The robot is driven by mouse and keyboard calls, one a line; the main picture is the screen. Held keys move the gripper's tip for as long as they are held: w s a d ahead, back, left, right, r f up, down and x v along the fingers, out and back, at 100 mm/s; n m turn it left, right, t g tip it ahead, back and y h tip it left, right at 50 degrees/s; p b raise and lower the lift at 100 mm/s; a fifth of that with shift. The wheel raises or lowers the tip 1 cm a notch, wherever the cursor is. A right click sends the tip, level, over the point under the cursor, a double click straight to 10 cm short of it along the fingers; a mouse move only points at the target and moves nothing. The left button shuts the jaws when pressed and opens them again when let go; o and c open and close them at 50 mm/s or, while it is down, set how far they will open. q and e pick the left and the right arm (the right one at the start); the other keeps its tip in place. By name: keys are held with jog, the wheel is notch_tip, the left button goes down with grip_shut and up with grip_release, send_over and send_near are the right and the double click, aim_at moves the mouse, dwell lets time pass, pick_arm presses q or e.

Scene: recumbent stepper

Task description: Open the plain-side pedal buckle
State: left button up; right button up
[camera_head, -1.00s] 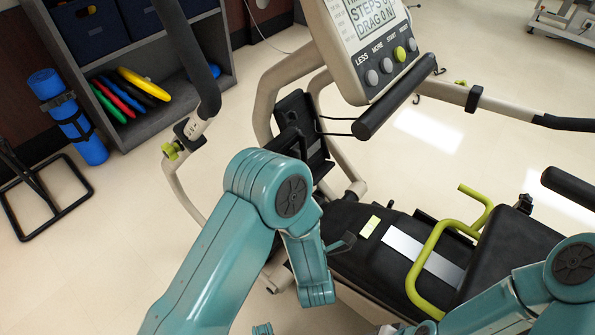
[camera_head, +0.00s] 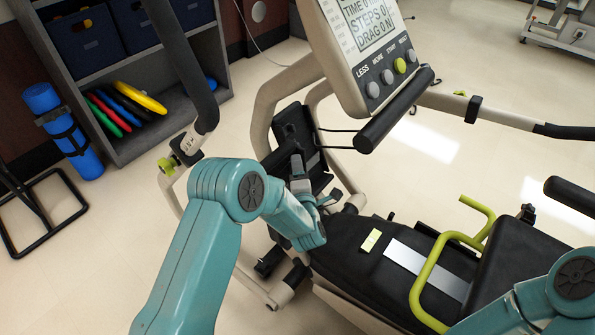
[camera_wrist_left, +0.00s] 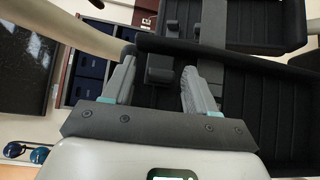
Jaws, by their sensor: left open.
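The black foot pedal (camera_head: 286,128) stands tilted on the machine's near side, with a grey strip down its face. My left gripper (camera_head: 311,183) is just in front of the pedal's lower part, jaws apart. In the left wrist view its two grey fingers (camera_wrist_left: 160,78) are open, with a small dark block (camera_wrist_left: 160,68), perhaps the buckle, showing between and beyond them. A strap (camera_wrist_left: 215,22) and ribbed black pedal surface (camera_wrist_left: 265,20) lie to the right. I cannot tell whether the fingers touch anything. My right gripper is out of view; only its arm shows.
A black bar (camera_wrist_left: 240,62) crosses the left wrist view close to the fingers. The console (camera_head: 362,50) and its black handle (camera_head: 394,110) rise above the pedal. The black seat rail (camera_head: 345,240) and a green lever (camera_head: 437,262) lie to the right.

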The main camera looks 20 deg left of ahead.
pick_arm(q)
jog(key=c, duration=1)
jog(key=n+g+y+b, duration=0.1)
jog(key=y, duration=0.1)
jog(key=w+d+n+g+y+b, duration=0.1)
jog(key=n+g+b, duration=0.1)
jog(key=n+g+y+b, duration=0.1)
jog(key=y+b, duration=0.1)
jog(key=shift+w+d+y, duration=0.2)
jog(key=shift+d+y, duration=0.1)
jog(key=shift+d, duration=0.1)
jog(key=shift+r, duration=0.1)
jog(key=o, duration=1)
